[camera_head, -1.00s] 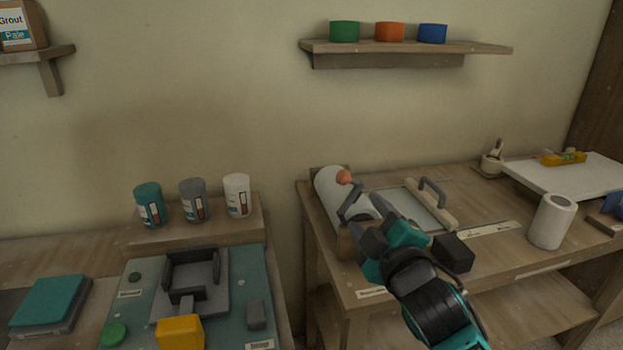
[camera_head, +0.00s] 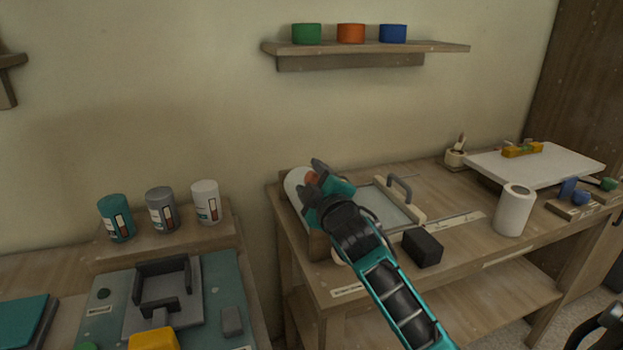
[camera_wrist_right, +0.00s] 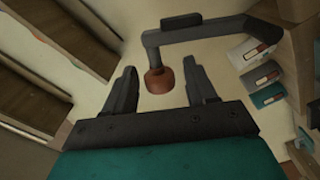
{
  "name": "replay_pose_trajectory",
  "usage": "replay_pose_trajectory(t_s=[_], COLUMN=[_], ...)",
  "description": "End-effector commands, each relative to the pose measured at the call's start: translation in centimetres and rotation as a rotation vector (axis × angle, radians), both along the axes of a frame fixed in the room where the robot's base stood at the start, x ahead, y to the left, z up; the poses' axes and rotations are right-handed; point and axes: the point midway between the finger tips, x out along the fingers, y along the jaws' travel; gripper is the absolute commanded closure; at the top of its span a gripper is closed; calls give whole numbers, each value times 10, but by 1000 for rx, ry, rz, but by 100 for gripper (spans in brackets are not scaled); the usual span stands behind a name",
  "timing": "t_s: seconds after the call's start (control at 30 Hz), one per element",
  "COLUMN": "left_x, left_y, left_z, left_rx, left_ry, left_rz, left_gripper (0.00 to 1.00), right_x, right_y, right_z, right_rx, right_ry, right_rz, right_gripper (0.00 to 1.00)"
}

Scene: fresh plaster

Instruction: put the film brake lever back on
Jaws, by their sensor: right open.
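The film brake lever shows in the right wrist view as a dark grey cranked arm (camera_wrist_right: 215,34) ending in an orange-red knob (camera_wrist_right: 157,81). In the head view the knob (camera_head: 311,177) shows at the white film roll (camera_head: 293,184), at the left end of the right bench; the grey arm is mostly hidden by my gripper. My right gripper (camera_wrist_right: 161,72) is open, its fingers either side of the knob with gaps visible. It also shows in the head view (camera_head: 314,179).
A framed panel with a grey handle (camera_head: 401,188) lies right of the roll. A black block (camera_head: 422,248) and a white roll (camera_head: 514,209) stand on the bench (camera_head: 460,231). Three cans, including a teal one (camera_head: 116,218), stand at left. A shelf (camera_head: 365,47) hangs above.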

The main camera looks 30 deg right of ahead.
Motion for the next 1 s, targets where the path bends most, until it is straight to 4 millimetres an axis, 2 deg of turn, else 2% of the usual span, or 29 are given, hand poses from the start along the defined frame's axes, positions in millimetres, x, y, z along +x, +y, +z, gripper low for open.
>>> replay_pose_trajectory(t_s=[0.13,0.4,1.0], left_x=[0,0,0], left_y=[0,0,1], left_z=[0,0,0], left_rx=[0,1,1], left_ry=[0,0,1], left_rz=[0,1,2], left_gripper=[45,45,45], right_x=[6,7,7], right_y=[-1,-2,-2], right_z=[0,0,0], right_rx=[-1,0,0], right_ry=[0,0,1], right_rz=[1,1,1], right_gripper=[44,45,100])
